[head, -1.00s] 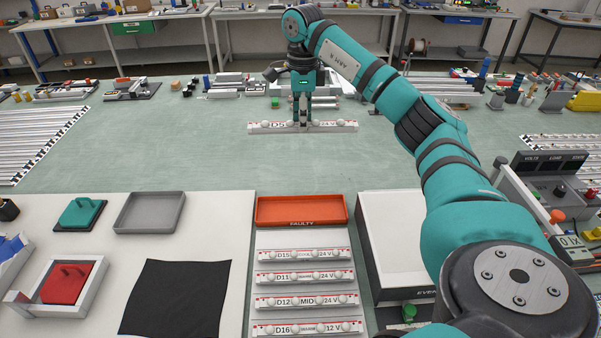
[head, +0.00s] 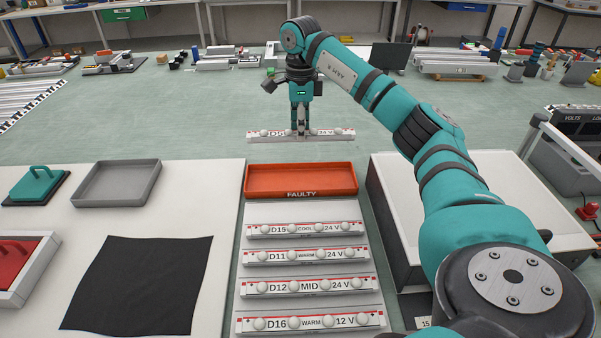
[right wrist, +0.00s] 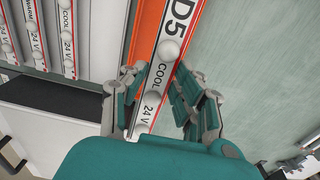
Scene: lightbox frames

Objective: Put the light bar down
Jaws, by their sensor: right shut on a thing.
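My right gripper (head: 301,132) is shut on a white light bar (head: 335,134) with a red edge and round bulbs. The bar is level, held just behind the orange FAULTY tray (head: 258,180). In the right wrist view the held light bar (right wrist: 168,62) reads D5, COOL and 24 V between the teal fingers (right wrist: 160,95); the start of its label is cut off. In front of the tray, several similar bars lie in a column on a pale rack: D15 (head: 284,230), D11 (head: 282,256), D12 (head: 270,287) and D16 (head: 285,323). My left gripper is not in view.
A black cloth (head: 140,285), a grey tray (head: 78,200), a teal handled block (head: 38,182) and a red one (head: 15,255) are at left. A white-topped box (head: 395,215) stands right of the rack. The green mat behind the FAULTY tray is largely clear.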

